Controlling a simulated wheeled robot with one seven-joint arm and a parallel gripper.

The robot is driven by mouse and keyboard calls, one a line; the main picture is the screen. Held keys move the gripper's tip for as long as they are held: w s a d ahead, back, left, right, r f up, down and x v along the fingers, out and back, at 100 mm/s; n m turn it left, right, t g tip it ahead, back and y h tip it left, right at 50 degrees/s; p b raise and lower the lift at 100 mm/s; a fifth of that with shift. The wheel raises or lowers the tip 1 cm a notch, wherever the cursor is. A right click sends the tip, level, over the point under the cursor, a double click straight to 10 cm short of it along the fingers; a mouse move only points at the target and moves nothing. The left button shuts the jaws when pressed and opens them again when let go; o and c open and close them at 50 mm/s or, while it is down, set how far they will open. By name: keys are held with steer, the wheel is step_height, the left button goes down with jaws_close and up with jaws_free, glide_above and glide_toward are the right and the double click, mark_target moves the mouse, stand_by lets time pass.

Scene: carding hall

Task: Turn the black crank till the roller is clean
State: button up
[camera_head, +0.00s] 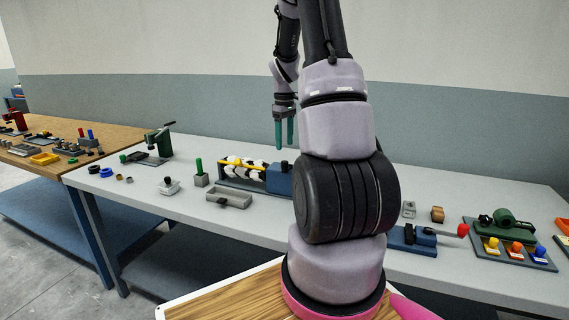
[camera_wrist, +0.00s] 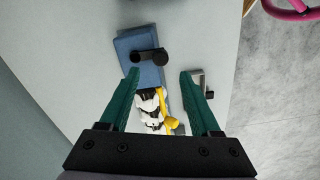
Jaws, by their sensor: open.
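The roller (camera_head: 243,169) is dark with several white tufts of fibre on it. It sits in a blue frame on the grey bench, and a yellow bar runs along it. The roller also shows in the wrist view (camera_wrist: 150,108), partly hidden by my gripper. The black crank (camera_wrist: 148,57) is on top of the blue block (camera_wrist: 133,43) at the roller's end. In the head view the crank (camera_head: 284,166) is small. My gripper (camera_head: 284,146) is open and empty above the roller and block. In the wrist view my gripper (camera_wrist: 160,74) points down, its green fingertips spread, with the crank beyond them.
A grey tray (camera_head: 228,198) lies in front of the roller. A grey block with a green peg (camera_head: 200,177) stands left of it. A green press (camera_head: 155,148) is further left. A blue device with a red knob (camera_head: 462,230) is on the right.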

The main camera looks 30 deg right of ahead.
mark_target(284, 161)
step_height(284, 161, down, 8)
steer(key=shift+f, duration=0.25)
jaws_close()
